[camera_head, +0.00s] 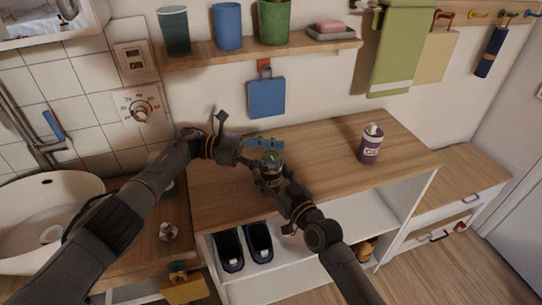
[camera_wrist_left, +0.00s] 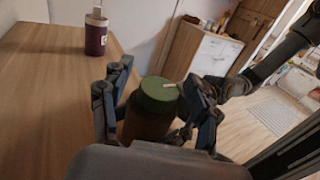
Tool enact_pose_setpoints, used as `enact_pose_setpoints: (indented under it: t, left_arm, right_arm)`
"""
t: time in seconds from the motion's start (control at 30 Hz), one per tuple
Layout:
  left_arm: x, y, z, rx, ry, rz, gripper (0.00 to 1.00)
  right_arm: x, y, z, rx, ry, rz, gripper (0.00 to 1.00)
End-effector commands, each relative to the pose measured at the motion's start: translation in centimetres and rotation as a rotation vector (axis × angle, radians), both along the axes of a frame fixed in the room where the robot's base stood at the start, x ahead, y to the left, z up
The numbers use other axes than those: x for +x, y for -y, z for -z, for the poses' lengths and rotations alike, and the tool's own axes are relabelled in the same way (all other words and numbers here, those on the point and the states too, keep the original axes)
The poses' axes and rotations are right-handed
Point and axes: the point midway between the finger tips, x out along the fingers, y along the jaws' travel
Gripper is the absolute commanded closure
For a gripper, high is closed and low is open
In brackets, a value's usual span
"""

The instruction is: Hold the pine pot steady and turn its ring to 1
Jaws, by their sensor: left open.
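The pine pot (camera_head: 271,161) is a small dark brown pot with a green top, upright on the wooden counter. In the left wrist view its green top (camera_wrist_left: 158,92) carries a small pale mark; I cannot read any number. My left gripper (camera_head: 258,152) comes in from the left and is open, with its blue-grey fingers on either side of the pot in the left wrist view (camera_wrist_left: 160,105). My right gripper (camera_head: 273,184) is low at the pot's front side; its fingers are partly hidden and I cannot tell if they grip it.
A purple bottle with a white top (camera_head: 370,145) stands to the right on the counter (camera_head: 335,130). A sink (camera_head: 45,215) is at the left. A shelf (camera_head: 240,50) with several cups is above. Shoes (camera_head: 229,250) stand in the open space below the counter.

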Motion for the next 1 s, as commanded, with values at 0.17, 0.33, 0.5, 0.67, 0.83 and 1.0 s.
enact_pose_setpoints:
  t: [0.17,0.33,0.5,0.67,0.83,1.0]
  left_arm:
    - [0.0,-0.1,-3.0,-0.001,0.008,0.0,0.38]
    - [0.0,-0.1,-6.3,0.0,0.006,-0.002,0.38]
    - [0.1,-0.1,-8.5,0.0,0.003,-0.003,0.38]
    - [0.1,-0.1,-9.2,0.001,0.0,-0.004,0.38]
    - [0.1,-0.1,-9.2,0.0,0.0,-0.004,0.38]
    - [0.0,-0.2,-8.9,0.0,-0.003,-0.011,0.38]
  right_arm:
    - [0.0,0.0,0.1,-0.001,-0.002,0.0,0.84]
    - [0.0,0.0,0.1,-0.001,-0.002,0.001,0.84]
    - [0.0,0.0,0.1,-0.001,-0.001,0.001,0.84]
    - [0.0,0.1,0.1,-0.001,-0.001,0.001,0.84]
    - [0.0,0.1,0.1,-0.001,-0.001,0.001,0.84]
    - [0.0,0.1,0.1,-0.001,-0.001,0.001,0.84]
